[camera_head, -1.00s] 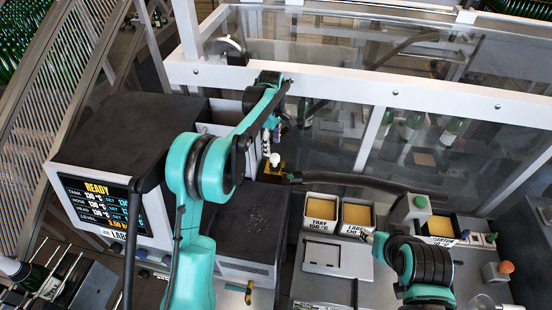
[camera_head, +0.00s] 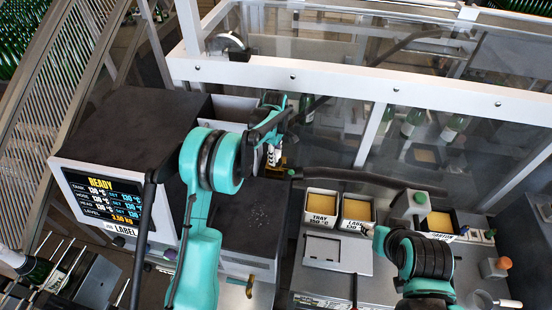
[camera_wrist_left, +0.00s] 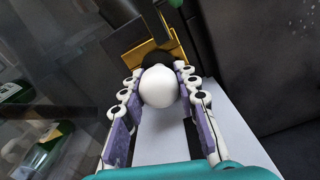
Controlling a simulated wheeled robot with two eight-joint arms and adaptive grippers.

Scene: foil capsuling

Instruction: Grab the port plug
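The port plug (camera_wrist_left: 158,87) shows in the left wrist view as a smooth white rounded knob. It stands by a brass-coloured block (camera_wrist_left: 140,60). My left gripper (camera_wrist_left: 160,76) has its two fingers, with purple pads, on either side of the knob. The fingers look open, with narrow gaps beside the knob. In the head view my left gripper (camera_head: 273,155) is down at the brass block (camera_head: 281,166), and the knob is hidden there. My right arm's end (camera_head: 372,234) is near the small trays; its fingers are too small to read.
The dark melter with its READY display (camera_head: 102,197) stands left of the gripper. Trays of yellow material (camera_head: 320,206) stand to the right. A white guard rail (camera_head: 330,82) and clear panels lie behind. A dark hose (camera_head: 350,174) runs right from the brass block.

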